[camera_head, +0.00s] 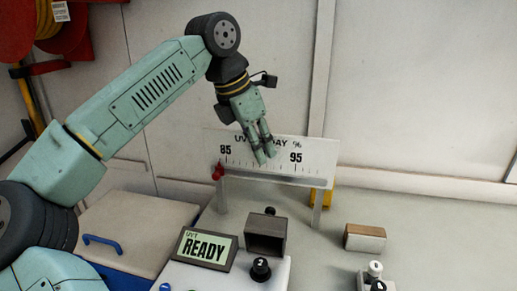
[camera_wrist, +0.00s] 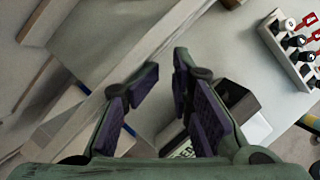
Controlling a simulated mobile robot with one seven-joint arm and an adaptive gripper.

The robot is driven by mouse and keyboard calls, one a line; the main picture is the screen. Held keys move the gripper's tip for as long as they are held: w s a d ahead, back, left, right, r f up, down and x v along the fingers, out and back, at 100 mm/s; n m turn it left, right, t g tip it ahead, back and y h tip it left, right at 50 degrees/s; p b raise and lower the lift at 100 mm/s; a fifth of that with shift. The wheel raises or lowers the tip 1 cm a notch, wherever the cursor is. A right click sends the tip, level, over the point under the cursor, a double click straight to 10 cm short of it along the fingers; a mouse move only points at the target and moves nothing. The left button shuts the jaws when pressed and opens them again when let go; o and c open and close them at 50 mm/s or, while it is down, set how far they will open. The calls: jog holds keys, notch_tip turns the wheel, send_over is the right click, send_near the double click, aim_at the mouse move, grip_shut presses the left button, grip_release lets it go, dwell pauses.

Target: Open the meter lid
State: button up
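No part is labelled as a meter. A small dark box (camera_head: 265,236) with a dark knob at its top stands on the pale bench unit, beside a tilted READY display (camera_head: 205,248). I cannot tell whether this box is the meter or which part is its lid. In the wrist view the dark box (camera_wrist: 238,98) is partly hidden behind the right finger, and the display (camera_wrist: 184,150) shows between the fingers. My gripper (camera_head: 266,158) hangs in front of the scale board, above the box and apart from it. In the wrist view my gripper (camera_wrist: 167,68) is open and empty.
The scale board (camera_head: 318,160), marked 85 to 95, stands on posts with a red knob at its left. A black knob (camera_head: 261,269) is in front of the box. A case with a blue handle (camera_head: 103,244) is left. A wooden-topped block (camera_head: 364,237) and vial rack (camera_wrist: 290,52) are right.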

jog(key=v, duration=0.7)
jog(key=shift+a+r, duration=0.15)
jog(key=shift+r, duration=0.05)
jog(key=shift+c, duration=0.2)
